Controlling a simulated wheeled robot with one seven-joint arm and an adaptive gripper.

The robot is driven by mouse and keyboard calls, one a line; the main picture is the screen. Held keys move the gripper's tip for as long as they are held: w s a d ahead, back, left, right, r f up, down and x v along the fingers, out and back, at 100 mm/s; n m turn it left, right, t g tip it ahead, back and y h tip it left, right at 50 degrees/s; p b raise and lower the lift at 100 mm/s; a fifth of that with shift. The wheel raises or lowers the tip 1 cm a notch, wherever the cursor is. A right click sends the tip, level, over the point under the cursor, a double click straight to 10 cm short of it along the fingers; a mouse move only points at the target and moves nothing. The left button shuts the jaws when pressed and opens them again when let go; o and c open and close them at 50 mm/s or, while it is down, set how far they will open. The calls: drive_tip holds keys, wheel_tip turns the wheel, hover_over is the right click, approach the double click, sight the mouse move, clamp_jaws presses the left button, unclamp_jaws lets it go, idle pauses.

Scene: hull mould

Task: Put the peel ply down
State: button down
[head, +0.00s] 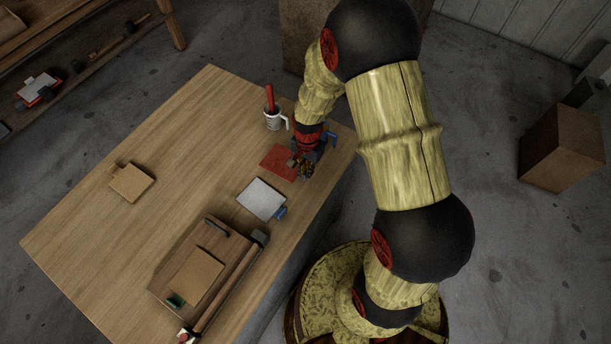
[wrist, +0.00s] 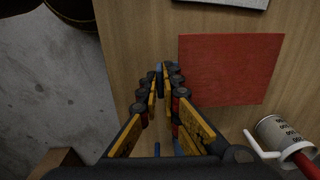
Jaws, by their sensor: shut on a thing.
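The red square sheet, which I take as the peel ply (head: 279,162), lies flat at the right part of the table top, on or just above it; I cannot tell which. It also shows in the wrist view (wrist: 229,70), right of the fingers. My gripper (head: 299,165) is at the sheet's right edge, low over the table. In the wrist view the fingertips (wrist: 161,72) are closed together beside the sheet's left edge, with a bit of blue between them. The grip on the sheet's tab is mostly hidden by the fingers.
A white sheet (head: 262,199) with a blue tab lies near the red one. A white mug (head: 272,119) with a red handle in it stands behind. The table's middle is clear.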

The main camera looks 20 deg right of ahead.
drive_tip(key=shift+w+a+f, duration=0.1)
drive_tip(key=shift+w+f, duration=0.25)
drive_tip(key=shift+f, duration=0.1)
drive_tip(key=shift+w+f+b, duration=0.1)
drive_tip(key=shift+f+b, duration=0.6)
drive_tip(key=shift+f, duration=0.8)
drive_tip(key=shift+f, duration=0.15)
drive_tip(key=c, duration=2)
unclamp_jaws()
